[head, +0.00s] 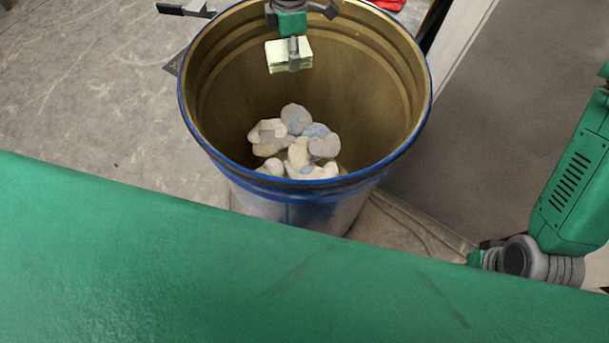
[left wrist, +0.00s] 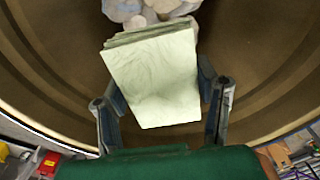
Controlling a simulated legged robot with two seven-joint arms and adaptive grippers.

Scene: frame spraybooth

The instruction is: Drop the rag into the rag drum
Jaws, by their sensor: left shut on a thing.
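The rag (head: 275,58) is a pale yellow-green folded pad. My left gripper (head: 293,55) is shut on it and holds it at the far side of the drum's mouth, seen against the inner wall. In the left wrist view, the rag (left wrist: 155,80) sits between the two grey fingers, covering part of the view below. The rag drum (head: 240,190) is a large round drum with a blue rim and a brownish inside. Its mouth is open. My right gripper is not in view.
Several crumpled white, grey and bluish rags (head: 298,150) lie at the bottom of the drum. A pale panel edge (head: 460,40) stands right of the drum. A red thing (head: 390,4) shows behind it.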

